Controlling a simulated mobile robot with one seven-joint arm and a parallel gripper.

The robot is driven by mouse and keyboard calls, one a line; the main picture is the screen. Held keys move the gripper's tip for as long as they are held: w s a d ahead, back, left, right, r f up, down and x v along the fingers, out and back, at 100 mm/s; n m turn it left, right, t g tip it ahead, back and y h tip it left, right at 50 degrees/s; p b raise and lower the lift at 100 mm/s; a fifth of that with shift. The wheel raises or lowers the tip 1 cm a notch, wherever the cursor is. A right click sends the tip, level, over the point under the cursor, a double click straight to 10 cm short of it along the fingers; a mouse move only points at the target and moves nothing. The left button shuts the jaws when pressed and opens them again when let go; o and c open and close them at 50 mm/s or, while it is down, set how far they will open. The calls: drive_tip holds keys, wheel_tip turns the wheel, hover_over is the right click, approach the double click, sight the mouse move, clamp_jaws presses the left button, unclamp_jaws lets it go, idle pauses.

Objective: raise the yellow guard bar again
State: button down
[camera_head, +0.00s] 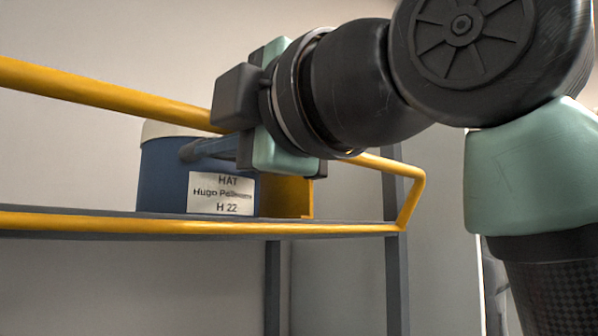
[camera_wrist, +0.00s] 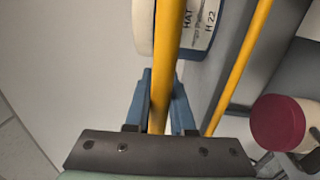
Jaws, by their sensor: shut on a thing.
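The yellow guard bar (camera_head: 100,92) stands above the shelf's front edge in the head view, with its right end bending down to the shelf. In the wrist view the bar (camera_wrist: 171,40) runs between my blue fingers. My gripper (camera_head: 195,150) is shut on the bar, and its fingers also show in the wrist view (camera_wrist: 162,100). The gripper hides part of the bar in the head view.
A blue hat box (camera_head: 162,178) with a cream lid and a label reading "HAT" and "H 22" stands on the shelf (camera_head: 340,216) behind the bar. A yellow plate (camera_head: 288,195) stands right of it. The wrist view shows a maroon round thing (camera_wrist: 277,122) at right.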

drive_tip(key=shift+s+d+r, duration=0.2)
drive_tip(key=shift+r, duration=0.25)
idle(0.3)
drive_tip(key=c, duration=1.2)
unclamp_jaws()
drive_tip(key=o, duration=0.4)
drive_tip(key=shift+s+d, duration=0.25)
drive_tip(key=shift+f, duration=0.1)
